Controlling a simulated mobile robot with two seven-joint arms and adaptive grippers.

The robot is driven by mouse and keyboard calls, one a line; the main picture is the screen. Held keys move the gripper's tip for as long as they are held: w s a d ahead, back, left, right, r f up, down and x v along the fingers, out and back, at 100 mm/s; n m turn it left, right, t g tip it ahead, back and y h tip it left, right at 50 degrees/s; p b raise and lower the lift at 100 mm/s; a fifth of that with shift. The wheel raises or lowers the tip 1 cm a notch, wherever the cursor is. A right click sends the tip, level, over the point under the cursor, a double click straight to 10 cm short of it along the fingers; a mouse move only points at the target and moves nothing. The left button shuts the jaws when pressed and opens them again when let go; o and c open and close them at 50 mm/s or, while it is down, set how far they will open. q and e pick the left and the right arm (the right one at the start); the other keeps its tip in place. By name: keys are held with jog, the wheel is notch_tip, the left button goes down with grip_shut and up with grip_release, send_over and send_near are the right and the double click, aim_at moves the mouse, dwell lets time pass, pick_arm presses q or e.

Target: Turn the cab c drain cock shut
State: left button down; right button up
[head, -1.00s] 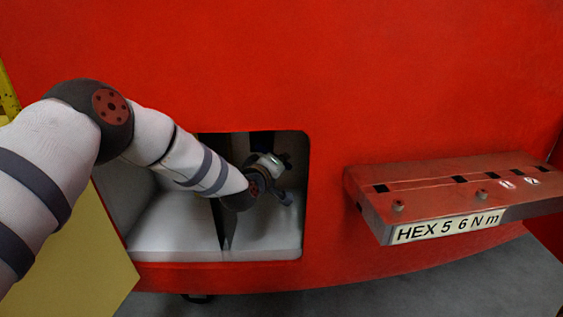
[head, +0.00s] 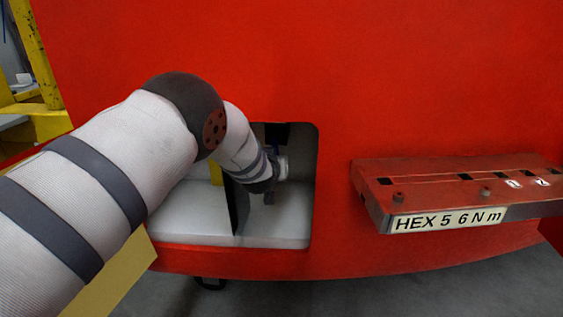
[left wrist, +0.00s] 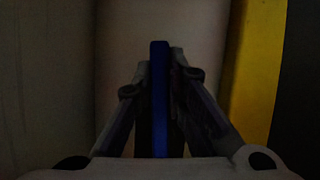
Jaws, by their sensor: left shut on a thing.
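A long, narrow blue handle (left wrist: 160,100), which I take to be the drain cock's, stands upright in the middle of the dark left wrist view. My left gripper (left wrist: 160,78) has a finger on each side of it and is shut on it. In the head view my left arm reaches into the square recess in the red nosecone, and the hand (head: 272,170) is at the recess's right rear, largely hidden by the wrist. A small bit of blue shows just above the hand. The cock's body and its angle cannot be made out. My right gripper is not in view.
The recess has a pale floor (head: 275,228) and a dark upright divider (head: 238,208) left of the hand. A red tool rack (head: 455,185) labelled HEX 5 6 N m juts out to the right. A yellow panel (head: 120,280) stands at lower left.

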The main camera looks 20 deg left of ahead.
pick_arm(q)
jog(key=shift+s+a+m, duration=0.1)
jog(key=shift+a+m, duration=0.2)
jog(key=shift+m, duration=0.1)
jog(key=shift+y, duration=0.4)
jog(key=c, duration=1.6)
grip_release()
jog(key=shift+a, duration=0.1)
jog(key=v, duration=1.2)
jog(key=shift+r, duration=0.1)
